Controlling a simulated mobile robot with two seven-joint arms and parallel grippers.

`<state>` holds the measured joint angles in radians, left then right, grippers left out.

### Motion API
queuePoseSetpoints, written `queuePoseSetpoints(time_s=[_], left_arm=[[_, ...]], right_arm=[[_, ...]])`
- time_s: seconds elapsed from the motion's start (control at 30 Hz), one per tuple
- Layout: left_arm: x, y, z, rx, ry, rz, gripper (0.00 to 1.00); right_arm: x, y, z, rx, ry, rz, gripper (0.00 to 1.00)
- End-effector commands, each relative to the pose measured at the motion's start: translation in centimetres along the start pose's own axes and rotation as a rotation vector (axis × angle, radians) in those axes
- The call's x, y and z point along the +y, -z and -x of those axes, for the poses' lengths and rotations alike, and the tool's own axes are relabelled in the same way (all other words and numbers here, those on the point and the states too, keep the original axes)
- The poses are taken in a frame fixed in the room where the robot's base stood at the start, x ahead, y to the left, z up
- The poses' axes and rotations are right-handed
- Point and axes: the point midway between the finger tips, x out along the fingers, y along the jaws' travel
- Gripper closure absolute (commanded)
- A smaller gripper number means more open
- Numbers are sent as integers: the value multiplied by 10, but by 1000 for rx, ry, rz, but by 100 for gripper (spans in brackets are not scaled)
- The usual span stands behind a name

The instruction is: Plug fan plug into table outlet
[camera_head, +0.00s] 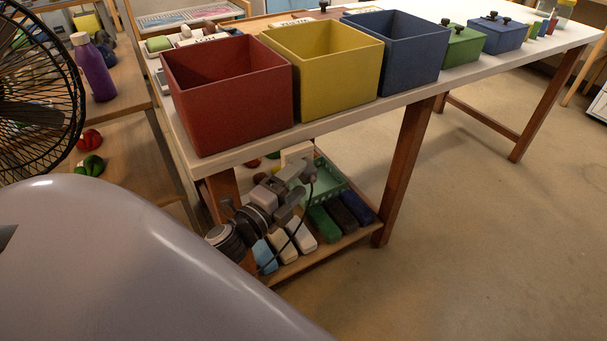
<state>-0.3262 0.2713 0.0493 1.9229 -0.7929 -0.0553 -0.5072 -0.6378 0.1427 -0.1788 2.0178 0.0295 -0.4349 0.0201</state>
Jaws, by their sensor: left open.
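The black wire-cage fan (40,88) stands at the far left, cut off by the picture edge. Its plug cannot be made out. I cannot make out an outlet on the white table (480,78) either. My left gripper (298,192) is in front of the table's near end, below the red bin and in front of the lower shelf. It is open, and I see nothing held in it. A thin dark cord (314,205) curves down beside it; I cannot tell what it belongs to. My right gripper is not in view.
Red (230,100), yellow (330,75) and blue (408,52) open bins line the table's near edge. A purple bottle (93,70) stands left. The floor at right (480,220) is clear.

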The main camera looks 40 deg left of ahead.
Motion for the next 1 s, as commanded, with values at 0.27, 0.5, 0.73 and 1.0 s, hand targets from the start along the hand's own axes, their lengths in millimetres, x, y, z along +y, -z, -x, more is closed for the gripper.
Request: queuePoseSetpoints(time_s=[0.27,0.5,0.73,1.0], left_arm=[[0,-1,28,-1,0,0,30],[-1,0,32,-1,2,-1,30],[-1,0,31,-1,2,-1,30],[-1,0,32,-2,-7,20,30]], right_arm=[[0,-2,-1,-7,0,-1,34],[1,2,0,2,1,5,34],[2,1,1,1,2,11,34],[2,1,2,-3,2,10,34]])
